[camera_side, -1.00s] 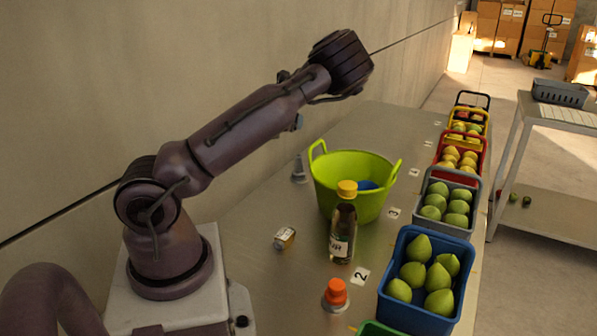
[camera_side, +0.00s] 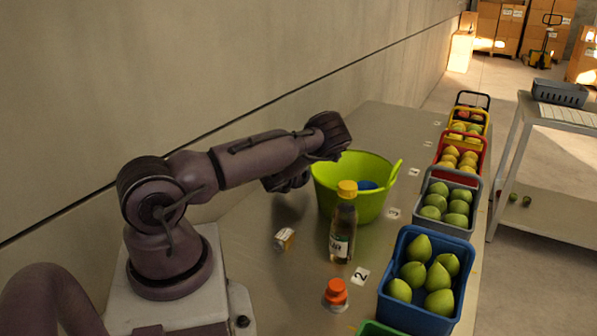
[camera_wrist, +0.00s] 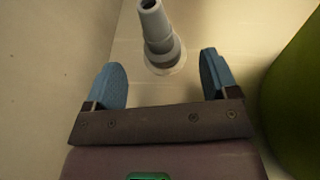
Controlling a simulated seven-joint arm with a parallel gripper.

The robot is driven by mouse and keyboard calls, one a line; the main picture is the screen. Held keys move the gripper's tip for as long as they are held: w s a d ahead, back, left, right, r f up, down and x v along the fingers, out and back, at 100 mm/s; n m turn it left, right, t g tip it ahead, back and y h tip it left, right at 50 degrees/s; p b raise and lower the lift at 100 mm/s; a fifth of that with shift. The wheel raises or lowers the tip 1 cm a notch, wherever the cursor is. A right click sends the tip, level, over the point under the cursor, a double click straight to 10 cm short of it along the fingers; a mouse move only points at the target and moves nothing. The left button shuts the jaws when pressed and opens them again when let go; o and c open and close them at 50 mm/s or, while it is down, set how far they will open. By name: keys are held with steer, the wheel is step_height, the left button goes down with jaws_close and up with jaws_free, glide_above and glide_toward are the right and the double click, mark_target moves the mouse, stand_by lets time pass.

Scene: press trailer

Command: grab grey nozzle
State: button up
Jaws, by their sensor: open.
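The grey nozzle (camera_wrist: 158,32) stands on the bench top in the wrist view, at the top centre, narrow end toward the top of the picture. My gripper (camera_wrist: 164,72) is open, its two blue fingers spread apart. The nozzle lies between and just beyond the fingertips in that view, and I see no contact. In the side view the nozzle is hidden behind my arm, and my gripper (camera_side: 288,182) is low at the left of the green tub, its fingers hard to make out.
The green tub (camera_side: 352,200) stands close at the right of my gripper; its wall (camera_wrist: 298,95) also fills the wrist view's right edge. A yellow-capped bottle (camera_side: 343,225), a small box (camera_side: 284,239) and an orange-capped container (camera_side: 336,294) stand nearer. Fruit crates line the right edge.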

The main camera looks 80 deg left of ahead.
steer(key=shift+r+x, duration=0.15)
steer(key=shift+x, duration=1.2)
steer(key=shift+r+x, duration=0.15)
steer(key=shift+x, duration=1.25)
steer(key=shift+w, duration=0.1)
steer(key=c, duration=1.1)
